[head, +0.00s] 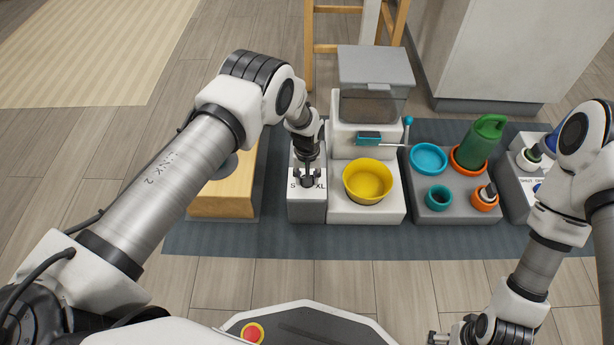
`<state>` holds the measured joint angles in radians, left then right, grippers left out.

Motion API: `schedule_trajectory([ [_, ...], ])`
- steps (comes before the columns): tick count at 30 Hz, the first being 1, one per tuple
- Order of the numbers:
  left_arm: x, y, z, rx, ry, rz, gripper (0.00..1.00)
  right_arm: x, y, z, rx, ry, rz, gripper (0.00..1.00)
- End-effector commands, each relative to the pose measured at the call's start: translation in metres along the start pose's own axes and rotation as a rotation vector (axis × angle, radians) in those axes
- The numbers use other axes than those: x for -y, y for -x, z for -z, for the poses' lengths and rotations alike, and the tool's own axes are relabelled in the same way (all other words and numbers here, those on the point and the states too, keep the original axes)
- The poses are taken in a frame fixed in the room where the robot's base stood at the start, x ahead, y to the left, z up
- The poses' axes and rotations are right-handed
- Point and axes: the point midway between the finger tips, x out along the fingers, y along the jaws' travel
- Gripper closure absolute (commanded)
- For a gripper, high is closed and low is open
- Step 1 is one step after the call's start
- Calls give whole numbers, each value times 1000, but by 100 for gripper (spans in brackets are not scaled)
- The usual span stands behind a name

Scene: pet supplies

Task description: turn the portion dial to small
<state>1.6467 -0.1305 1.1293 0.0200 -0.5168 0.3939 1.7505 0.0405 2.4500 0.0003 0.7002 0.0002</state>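The portion dial box (306,209) is a narrow grey-white block left of the feeder. Its top carries the letters S at the left and XL at the right. My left gripper (307,178) points down over the dial, with its dark fingers around or right above the knob. The gripper hides most of the knob, so I cannot tell which mark it points to or whether the fingers grip it. My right gripper (437,340) is at the bottom edge, far from the dial and partly cut off.
The feeder (366,140) with a grey hopper and a yellow bowl (367,182) stands right of the dial box. Further right is a grey tray (457,206) with teal and orange cups and a green bottle (482,142). A wooden box (222,200) stands at the left.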

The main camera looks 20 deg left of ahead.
Motion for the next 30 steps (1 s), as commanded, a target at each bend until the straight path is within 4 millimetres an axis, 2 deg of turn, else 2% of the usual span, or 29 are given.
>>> schedule_trajectory([
  [14,0,0,0,0,16,0,93,0,0,0,0,0,0,13],
  [15,0,0,0,0,16,0,44,0,0,0,0,0,0,13],
  [16,0,0,0,0,15,0,34,0,0,0,0,0,0,13],
  [26,0,1,0,0,14,0,34,0,0,0,0,0,0,13],
  [30,0,18,1,-2,13,0,34,0,0,0,0,0,0,13],
])
